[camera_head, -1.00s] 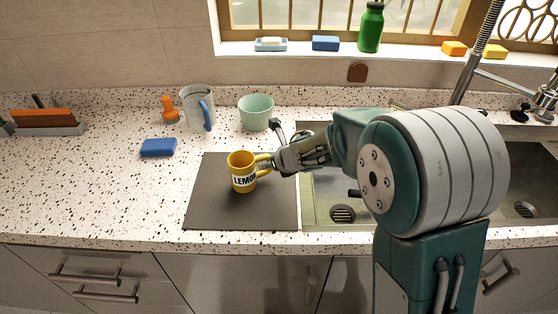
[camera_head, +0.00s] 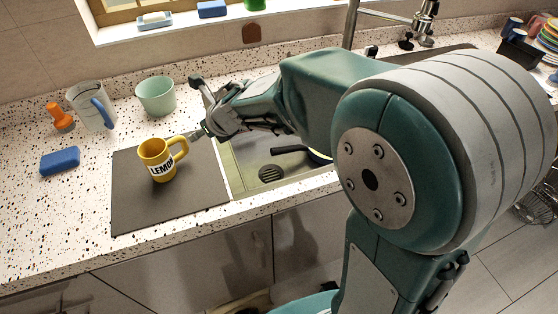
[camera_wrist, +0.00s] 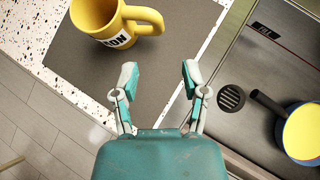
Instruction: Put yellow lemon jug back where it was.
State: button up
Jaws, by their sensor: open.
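The yellow lemon jug (camera_head: 158,160) stands upright on a dark grey mat (camera_head: 135,205) on the counter, its handle pointing right toward my gripper. In the wrist view the jug (camera_wrist: 92,18) is at the top left, partly cut off by the frame edge. My gripper (camera_wrist: 158,75) is open and empty, with its fingers apart over the mat's edge area. It is just right of the jug's handle in the head view (camera_head: 200,112), and a gap shows between the fingers and the handle in the wrist view.
A sink (camera_head: 270,155) lies right of the mat, holding a pan with yellow inside (camera_wrist: 303,130). Behind the mat stand a measuring jug (camera_head: 88,105), a mint bowl (camera_head: 156,97) and an orange stopper-like item (camera_head: 60,118). A blue sponge (camera_head: 60,161) lies to the left.

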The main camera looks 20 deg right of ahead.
jog(key=s+d+r+m+t+h, duration=0.2)
jog(key=s+d+r+m+h, duration=0.15)
jog(key=d+r+m, duration=0.6)
jog(key=s+d+r+m+t+h, duration=0.3)
jog(key=d+m, duration=0.4)
jog(key=m, duration=0.7)
jog(key=s+f+m+g, duration=0.3)
jog(key=s+m, duration=0.6)
jog(key=s+f+m+g, duration=0.3)
jog(key=s+f+m, duration=0.1)
jog(key=s+m, duration=0.5)
jog(key=shift+s+a+m, duration=0.2)
jog(key=shift+a+m, duration=0.1)
jog(key=shift+m, duration=0.35)
jog(key=shift+s+d+y, duration=0.1)
jog(key=shift+d+y, duration=0.1)
jog(key=shift+y, duration=0.05)
